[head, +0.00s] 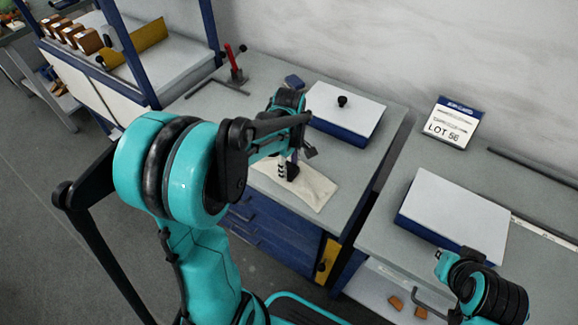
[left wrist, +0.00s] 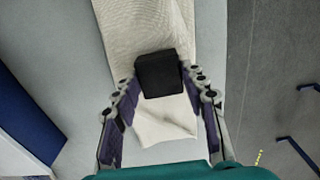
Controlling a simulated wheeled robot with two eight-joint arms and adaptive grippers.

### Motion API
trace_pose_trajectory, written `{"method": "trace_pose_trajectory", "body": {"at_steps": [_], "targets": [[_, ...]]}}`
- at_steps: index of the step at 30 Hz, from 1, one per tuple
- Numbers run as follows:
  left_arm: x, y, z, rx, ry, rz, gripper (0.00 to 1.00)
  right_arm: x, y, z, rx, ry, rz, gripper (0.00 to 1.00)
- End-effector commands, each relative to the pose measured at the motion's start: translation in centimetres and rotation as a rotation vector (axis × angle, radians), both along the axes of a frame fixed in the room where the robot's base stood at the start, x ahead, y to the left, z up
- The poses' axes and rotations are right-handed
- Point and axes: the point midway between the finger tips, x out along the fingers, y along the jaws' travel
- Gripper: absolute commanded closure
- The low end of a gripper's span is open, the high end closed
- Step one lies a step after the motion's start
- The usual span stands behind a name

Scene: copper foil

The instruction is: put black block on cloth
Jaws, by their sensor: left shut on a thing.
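A small black block (left wrist: 159,75) is gripped between the fingertips of my left gripper (left wrist: 160,84) in the left wrist view. In the head view the left gripper (head: 289,166) points down over the cream cloth (head: 312,190) on the grey worktop, with the dark block (head: 292,173) at its tips. The cloth (left wrist: 165,122) also shows beneath and around the block in the left wrist view. I cannot tell whether the block touches the cloth or is just above it. My right arm is at the lower right of the head view; its gripper cannot be made out.
A white-topped blue box (head: 345,108) with a black knob stands behind the cloth. A LOT 56 sign (head: 452,124) and another white-lidded box (head: 455,208) are on the right bench.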

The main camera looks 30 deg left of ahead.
Motion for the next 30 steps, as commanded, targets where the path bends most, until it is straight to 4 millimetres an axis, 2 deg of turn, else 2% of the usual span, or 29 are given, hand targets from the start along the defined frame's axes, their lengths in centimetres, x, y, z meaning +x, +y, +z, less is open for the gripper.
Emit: {"method": "trace_pose_trajectory", "body": {"at_steps": [11, 12, 14, 24, 26, 30], "targets": [[-0.1, 0.0, -1.1, -0.001, 0.001, 0.0, 1.0, 0.0, 0.0, -0.8, 0.0, 0.0, 0.0, 1.0], [-0.1, 0.0, -1.1, -0.001, 0.001, 0.0, 0.5, 0.0, 0.0, -0.7, 0.0, 0.0, 0.0, 1.0], [-0.1, 0.0, -1.1, -0.001, 0.001, 0.0, 0.37, 0.0, 0.0, -0.7, 0.0, 0.0, 0.0, 1.0], [-0.1, 0.0, -0.7, -0.001, 0.001, 0.0, 0.37, 0.0, 0.0, -0.5, 0.0, 0.0, 0.0, 1.0], [-0.1, 0.0, -0.2, -0.001, 0.0, 0.0, 0.37, 0.0, 0.0, -0.1, 0.0, 0.0, 0.0, 1.0], [-0.1, 0.0, 2.1, -0.001, 0.0, 0.0, 0.37, 0.0, 0.0, 1.2, 0.0, 0.0, 0.0, 1.0]]}}
